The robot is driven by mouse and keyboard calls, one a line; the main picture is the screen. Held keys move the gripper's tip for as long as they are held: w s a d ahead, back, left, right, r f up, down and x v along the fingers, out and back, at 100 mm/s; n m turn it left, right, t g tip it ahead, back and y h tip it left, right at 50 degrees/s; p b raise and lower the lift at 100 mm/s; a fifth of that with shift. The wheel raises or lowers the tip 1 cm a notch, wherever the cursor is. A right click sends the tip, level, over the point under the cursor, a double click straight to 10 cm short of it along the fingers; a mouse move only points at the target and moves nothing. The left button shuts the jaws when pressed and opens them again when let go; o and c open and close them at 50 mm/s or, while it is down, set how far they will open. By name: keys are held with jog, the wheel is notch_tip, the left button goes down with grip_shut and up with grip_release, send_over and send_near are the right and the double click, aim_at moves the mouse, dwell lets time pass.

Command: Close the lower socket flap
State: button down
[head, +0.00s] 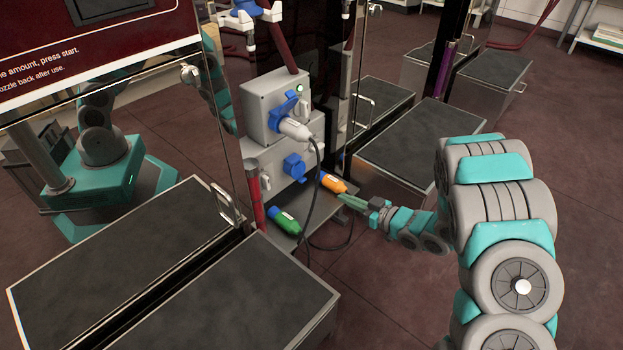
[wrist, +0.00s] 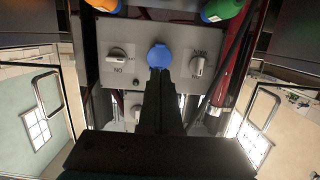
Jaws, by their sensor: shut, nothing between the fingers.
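The lower socket box (head: 268,185) is grey and sits under a similar upper box. Its blue flap (head: 293,167) is on the front. In the wrist view, which is upside down, the flap (wrist: 160,54) is a round blue disc between two grey knobs. It appears to lie over the socket, but I cannot tell if it is fully flat. My gripper (head: 343,198) is shut and empty, in front of the box near the orange connector. In the wrist view its fingers (wrist: 160,78) point at the flap and overlap its edge; contact cannot be told.
The upper box (head: 270,100) holds a grey plug (head: 297,129) with a hanging black cable. An orange connector (head: 334,183) and a green connector (head: 286,222) rest below the lower box. Dark-topped cabinets (head: 250,295) stand on both sides. Open floor lies to the right.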

aim_at(304, 182)
jog(key=b+x, duration=0.1)
jog(key=x, duration=1.2)
jog(key=shift+w+a+f+b, duration=0.1)
jog(key=shift+w+a+b, duration=0.1)
jog(key=shift+a+b, duration=0.15)
jog(key=shift+f, duration=0.15)
jog(key=shift+w+a+f+t+y, duration=0.45)
jog(key=shift+t+y, duration=0.25)
jog(key=shift+y, duration=0.3)
